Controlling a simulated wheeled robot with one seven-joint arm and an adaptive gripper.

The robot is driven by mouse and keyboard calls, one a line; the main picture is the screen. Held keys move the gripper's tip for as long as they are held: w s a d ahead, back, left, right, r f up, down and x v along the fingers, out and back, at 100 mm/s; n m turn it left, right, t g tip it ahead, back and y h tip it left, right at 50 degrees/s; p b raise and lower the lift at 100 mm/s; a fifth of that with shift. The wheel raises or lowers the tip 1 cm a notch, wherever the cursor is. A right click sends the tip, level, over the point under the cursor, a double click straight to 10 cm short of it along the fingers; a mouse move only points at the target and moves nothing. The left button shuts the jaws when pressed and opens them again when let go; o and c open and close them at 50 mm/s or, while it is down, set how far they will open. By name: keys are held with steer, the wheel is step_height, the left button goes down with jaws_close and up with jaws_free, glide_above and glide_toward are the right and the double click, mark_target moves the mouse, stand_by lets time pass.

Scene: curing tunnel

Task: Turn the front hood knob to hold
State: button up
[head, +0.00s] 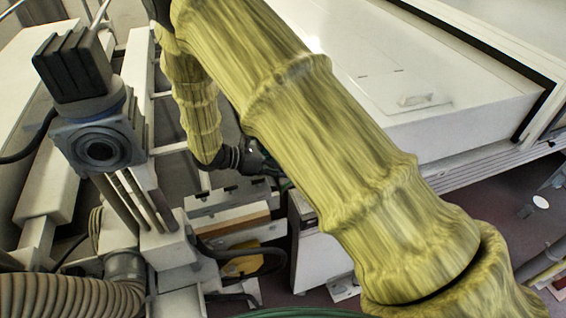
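My arm, in a yellow wrinkled sleeve, crosses the head view from the lower right to the top and bends back down. Its dark end, my gripper (262,166), is small and partly hidden behind the sleeved upper link. I cannot tell whether its fingers are open or shut. A large white box-like cover (440,85), which may be the hood, lies at the right behind the arm, with a small pale fitting on its face. I cannot make out the front hood knob. The area just right of my gripper is hidden by my arm.
A grey motor and gearbox unit (98,140) stands at the left on metal posts. A ribbed tan hose (70,296) runs along the lower left. A white cabinet (322,255) stands below my gripper. A black cable (245,252) loops nearby. Dark floor shows at the lower right.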

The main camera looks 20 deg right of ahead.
steer(key=shift+p, duration=0.35)
steer(key=shift+n+g+p, duration=0.6)
steer(key=shift+n+p, duration=0.2)
steer(key=shift+p, duration=0.25)
